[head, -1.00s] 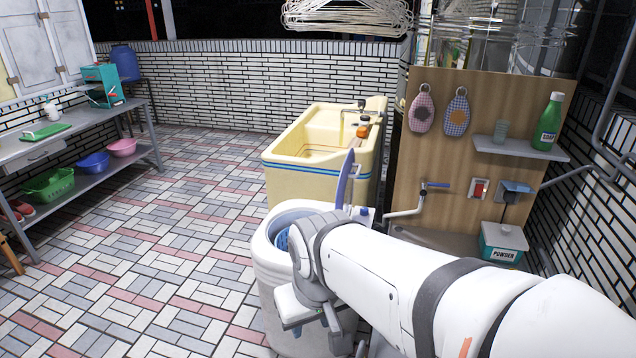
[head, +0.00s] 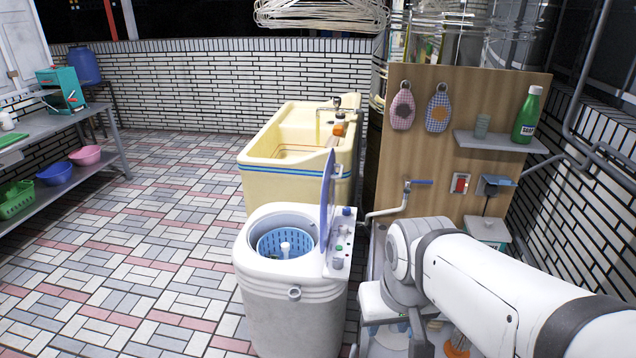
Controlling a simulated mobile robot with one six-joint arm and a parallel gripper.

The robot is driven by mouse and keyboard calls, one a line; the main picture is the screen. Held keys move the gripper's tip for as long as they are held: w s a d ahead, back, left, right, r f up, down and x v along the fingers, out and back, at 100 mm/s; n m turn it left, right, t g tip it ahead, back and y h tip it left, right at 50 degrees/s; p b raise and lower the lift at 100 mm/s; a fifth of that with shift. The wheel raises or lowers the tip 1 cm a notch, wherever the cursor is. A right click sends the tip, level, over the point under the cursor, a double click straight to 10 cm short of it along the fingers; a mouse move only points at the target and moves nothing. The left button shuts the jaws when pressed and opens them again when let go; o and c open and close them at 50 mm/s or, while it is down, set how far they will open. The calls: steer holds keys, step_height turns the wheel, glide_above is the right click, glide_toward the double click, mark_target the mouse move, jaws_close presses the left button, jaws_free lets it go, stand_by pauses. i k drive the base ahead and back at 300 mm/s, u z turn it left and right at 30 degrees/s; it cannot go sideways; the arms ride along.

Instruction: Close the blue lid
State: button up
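The blue lid (head: 328,204) stands upright, open, on the right side of the washing machine's opening. The white washing machine (head: 290,315) has a round opening with a blue basket (head: 285,243) and a white post inside. Its control panel with knobs (head: 341,245) is right of the lid. My white arm reaches in from the lower right, and its wrist is to the right of the machine, apart from the lid. My gripper's fingers are hidden behind or below the arm, so I cannot tell their state.
A cream sink (head: 245,178) stands behind the machine. A wooden board (head: 450,150) with a tap (head: 416,183), red switch and shelf is at the right. A grey table (head: 60,120) is at the left. The tiled floor left of the machine is clear.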

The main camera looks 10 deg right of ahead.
mark_target(327, 205)
steer(key=u, duration=0.05)
steer(key=i, duration=1)
steer(key=z, duration=0.05)
